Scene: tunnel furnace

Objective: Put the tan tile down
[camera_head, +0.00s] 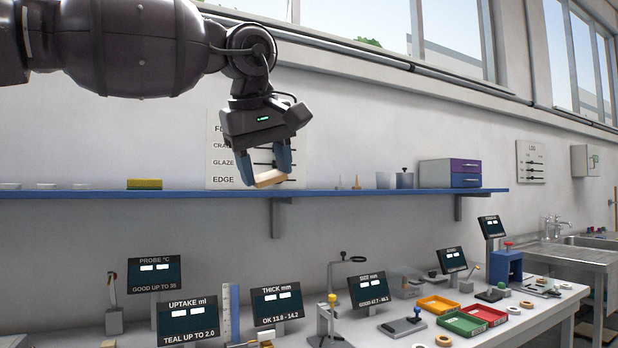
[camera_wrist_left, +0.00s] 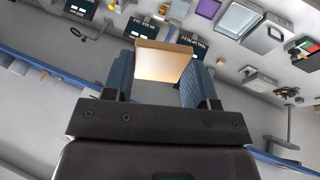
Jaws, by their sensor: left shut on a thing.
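The tan tile (camera_head: 271,179) is held between the two blue fingers of my left gripper (camera_head: 270,170) in the head view. The gripper points down and is in the air, at about the height of the blue shelf in the picture and well above the bench. In the left wrist view the tile (camera_wrist_left: 162,63) shows its pale flat face between the fingertips of my left gripper (camera_wrist_left: 155,80). The tile looks slightly tilted in the head view. My right gripper is not in view.
The bench (camera_head: 552,309) below carries several dark displays, such as the thickness display (camera_head: 277,302). Yellow (camera_head: 438,304), green (camera_head: 461,323) and red (camera_head: 487,314) trays sit at its right. The blue shelf (camera_head: 350,193) runs along the wall. A sink (camera_head: 590,241) stands far right.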

